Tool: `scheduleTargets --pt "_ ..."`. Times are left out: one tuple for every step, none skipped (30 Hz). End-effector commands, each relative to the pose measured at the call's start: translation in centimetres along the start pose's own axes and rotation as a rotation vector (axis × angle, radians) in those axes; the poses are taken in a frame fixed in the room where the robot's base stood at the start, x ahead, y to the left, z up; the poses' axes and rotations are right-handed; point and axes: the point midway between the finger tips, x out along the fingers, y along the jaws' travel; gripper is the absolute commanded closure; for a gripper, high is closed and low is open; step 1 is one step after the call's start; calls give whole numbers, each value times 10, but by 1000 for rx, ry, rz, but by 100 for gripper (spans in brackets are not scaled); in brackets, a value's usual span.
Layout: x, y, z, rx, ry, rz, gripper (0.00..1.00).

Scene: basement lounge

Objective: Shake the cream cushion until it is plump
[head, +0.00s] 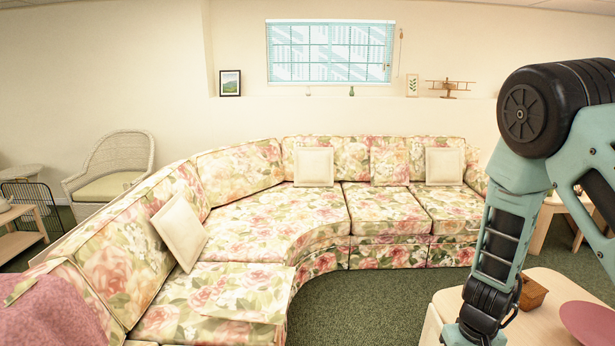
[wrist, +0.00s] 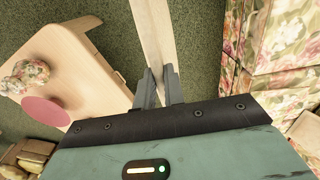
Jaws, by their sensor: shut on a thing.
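My gripper (wrist: 158,88) is shut on a pale cream thing, the cream cushion (wrist: 152,32), seen nearly edge-on in the wrist view. The cushion stretches from between the fingers to the top of the picture, above the green carpet. In the head view, my arm comes down at the right, and the gripper and held cushion are out of that picture. Three other cream cushions rest on the flowered sofa: one at the left (head: 180,230), one at the back middle (head: 314,166) and one at the back right (head: 444,166).
A pale wooden table (wrist: 105,75) stands left of the held cushion, with a pink plate (wrist: 43,111) on it. The flowered sofa (wrist: 282,40) is close at the right. A brown box (head: 532,293) lies beside my arm. Open green carpet (head: 370,300) lies before the sofa.

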Motion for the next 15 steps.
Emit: scheduleTargets --pt "0 0 0 0 0 0 100" --pt "0 0 0 -1 0 0 100" --pt "0 0 0 -1 0 0 100" --pt "0 0 0 -1 0 0 100" --pt "0 0 0 -1 0 0 100" --pt "0 0 0 -1 0 0 100" --pt "0 0 0 -1 0 0 100" --pt "0 0 0 -1 0 0 100" --pt "0 0 0 -1 0 0 100" --pt "-1 0 0 -2 1 0 100" --pt "-9 0 -2 -4 6 1 100" --pt "-30 -2 -3 -7 12 1 100" --pt "-42 -2 -3 -9 13 1 100" --pt "-48 -1 -2 -7 9 0 100" --pt "-45 0 -1 -2 2 0 100"
